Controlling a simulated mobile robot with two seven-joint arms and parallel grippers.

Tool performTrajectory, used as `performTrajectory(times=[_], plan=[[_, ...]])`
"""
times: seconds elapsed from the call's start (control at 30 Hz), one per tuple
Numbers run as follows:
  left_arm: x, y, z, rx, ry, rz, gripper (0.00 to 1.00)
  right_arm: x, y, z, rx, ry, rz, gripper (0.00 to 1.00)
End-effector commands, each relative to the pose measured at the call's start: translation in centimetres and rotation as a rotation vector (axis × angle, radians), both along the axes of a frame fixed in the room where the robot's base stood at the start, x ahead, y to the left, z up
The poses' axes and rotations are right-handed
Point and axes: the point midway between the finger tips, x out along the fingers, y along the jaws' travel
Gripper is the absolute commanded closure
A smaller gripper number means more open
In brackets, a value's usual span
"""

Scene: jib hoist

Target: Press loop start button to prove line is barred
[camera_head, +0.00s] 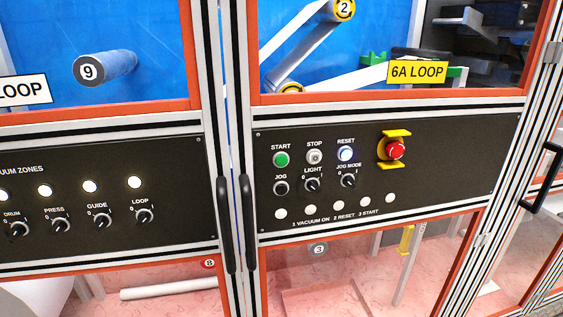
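The green START button (281,160) is at the upper left of the right-hand black control panel (460,165), below the yellow "6A LOOP" sign (417,72). The STOP button (314,157) is just right of it, then the RESET button (346,154), which looks lit bluish white. A red emergency stop (395,149) with yellow guards stands further right. Below START is a black JOG button (281,188). Neither of my grippers shows in the head view.
Two black vertical door handles (226,225) stick out between the panels. The left panel (100,160) has lit white lamps and DRUM, PRESS, GUIDE and LOOP knobs. Unlit-looking pale round lamps (335,205) line the right panel's bottom. Rollers show behind the windows.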

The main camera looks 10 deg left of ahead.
Motion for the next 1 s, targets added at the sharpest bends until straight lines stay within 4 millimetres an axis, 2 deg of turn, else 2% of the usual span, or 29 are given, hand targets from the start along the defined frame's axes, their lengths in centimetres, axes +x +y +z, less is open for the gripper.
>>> performTrajectory(times=[0.03,0.1,0.13,1.0], plan=[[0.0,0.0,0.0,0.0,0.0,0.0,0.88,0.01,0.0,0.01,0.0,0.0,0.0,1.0],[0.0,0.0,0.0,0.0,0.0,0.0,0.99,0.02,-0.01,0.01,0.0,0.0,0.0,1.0],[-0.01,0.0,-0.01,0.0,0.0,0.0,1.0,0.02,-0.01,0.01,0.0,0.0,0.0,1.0],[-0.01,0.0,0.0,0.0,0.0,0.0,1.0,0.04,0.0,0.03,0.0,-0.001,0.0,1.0]])
